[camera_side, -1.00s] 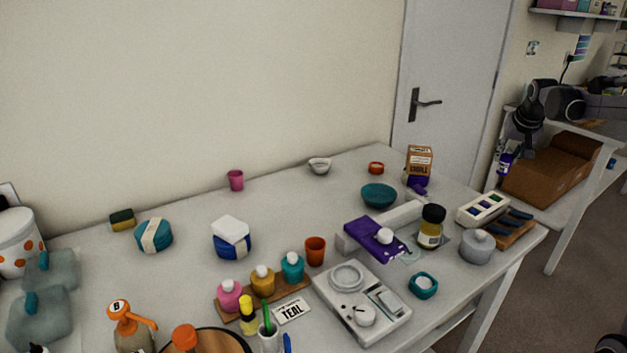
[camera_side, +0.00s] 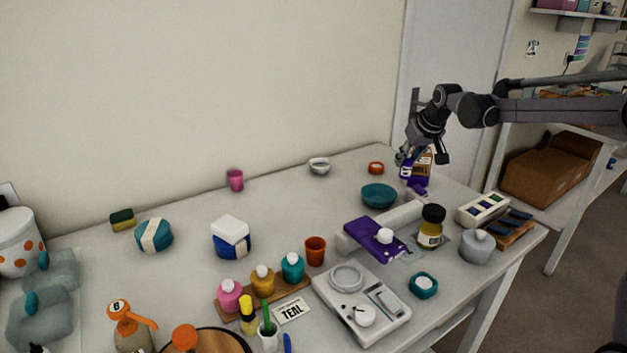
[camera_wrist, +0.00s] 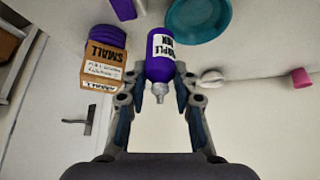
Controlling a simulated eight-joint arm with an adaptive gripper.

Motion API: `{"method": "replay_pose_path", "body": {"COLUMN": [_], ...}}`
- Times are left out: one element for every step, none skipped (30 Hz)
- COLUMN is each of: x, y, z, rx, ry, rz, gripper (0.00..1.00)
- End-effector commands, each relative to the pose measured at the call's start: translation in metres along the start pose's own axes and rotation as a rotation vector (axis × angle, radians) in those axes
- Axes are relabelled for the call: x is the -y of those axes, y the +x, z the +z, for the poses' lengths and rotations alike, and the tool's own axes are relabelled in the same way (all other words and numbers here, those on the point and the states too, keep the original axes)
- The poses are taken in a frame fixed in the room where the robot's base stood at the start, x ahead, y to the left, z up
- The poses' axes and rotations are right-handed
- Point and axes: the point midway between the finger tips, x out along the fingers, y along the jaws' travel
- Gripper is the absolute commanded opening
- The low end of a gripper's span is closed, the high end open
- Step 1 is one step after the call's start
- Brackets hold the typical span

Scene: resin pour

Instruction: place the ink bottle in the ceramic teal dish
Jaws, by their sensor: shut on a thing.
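The ink bottle (camera_side: 406,171) is purple with a white label and hangs below my gripper (camera_side: 405,158). In the wrist view the ink bottle (camera_wrist: 161,50) sits between the fingertips of my gripper (camera_wrist: 158,84), with its grey cap toward the wrist. My gripper is shut on it. The teal dish (camera_side: 378,195) is a round bowl on the table, below and left of the held bottle in the side view. It also shows at the top of the wrist view (camera_wrist: 198,20). The bottle is apart from the dish.
A brown box (camera_side: 425,161) marked SMALL stands close behind the bottle, with purple items (camera_side: 415,188) by it. A small orange-red container (camera_side: 376,168) and a white bowl (camera_side: 320,166) are farther back.

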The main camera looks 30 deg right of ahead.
Motion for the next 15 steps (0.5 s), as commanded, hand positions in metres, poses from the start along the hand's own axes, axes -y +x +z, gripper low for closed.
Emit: {"method": "replay_pose_path", "body": {"x": [0.011,0.016,0.024,0.028,0.033,0.039,0.043,0.046,0.05,0.053,0.054,0.056,0.057,0.058,0.058], "y": [0.009,0.013,0.019,0.023,0.027,0.032,0.035,0.038,0.041,0.043,0.045,0.046,0.048,0.049,0.051], "z": [-0.001,-0.002,-0.002,-0.003,-0.003,-0.003,-0.004,-0.004,-0.004,-0.005,-0.005,-0.005,-0.005,-0.004,-0.004], "rx": [0.0,0.0,0.0,0.0,0.0,0.0,0.0,0.0,0.0,0.0,0.0,0.0,0.0,0.0,0.0], "ry": [-0.003,-0.003,-0.002,-0.003,-0.002,-0.002,-0.002,0.0,0.0,0.0,0.0,0.001,0.001,0.002,0.003], "rz": [-0.001,-0.002,-0.002,-0.001,-0.001,-0.001,-0.001,-0.001,0.0,0.0,0.0,0.001,0.001,0.001,0.002], "gripper": [0.01,0.01,0.01,0.01,0.01,0.01,0.01,0.01,0.01,0.01,0.01,0.01,0.01,0.01,0.01]}}
